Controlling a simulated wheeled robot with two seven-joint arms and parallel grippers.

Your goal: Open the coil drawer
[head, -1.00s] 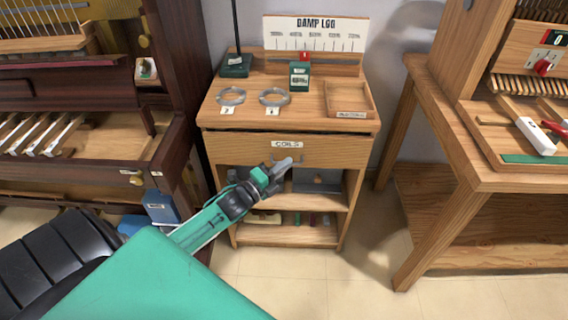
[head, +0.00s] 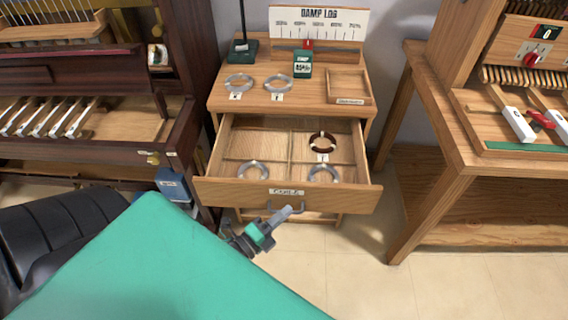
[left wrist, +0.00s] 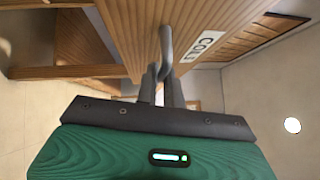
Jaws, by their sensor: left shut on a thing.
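The coil drawer (head: 232,191) is pulled well out of the wooden cabinet in the head view. Its front carries a white label and a grey bar handle (head: 299,208). Inside are two grey coils (head: 253,171) near the front and a dark brown coil (head: 322,142) at the back right. My left gripper (head: 283,217) is at the front of the drawer, shut on the handle. The left wrist view shows the handle (left wrist: 166,48) between the fingers, beside the drawer label. My right gripper is not in view.
On the cabinet top are two more grey coils (head: 278,82), a green box (head: 303,66) and a small wooden tray (head: 348,85). A wooden bench (head: 470,165) stands at right and a piano-like cabinet (head: 60,140) at left. Tiled floor (head: 345,265) is clear in front.

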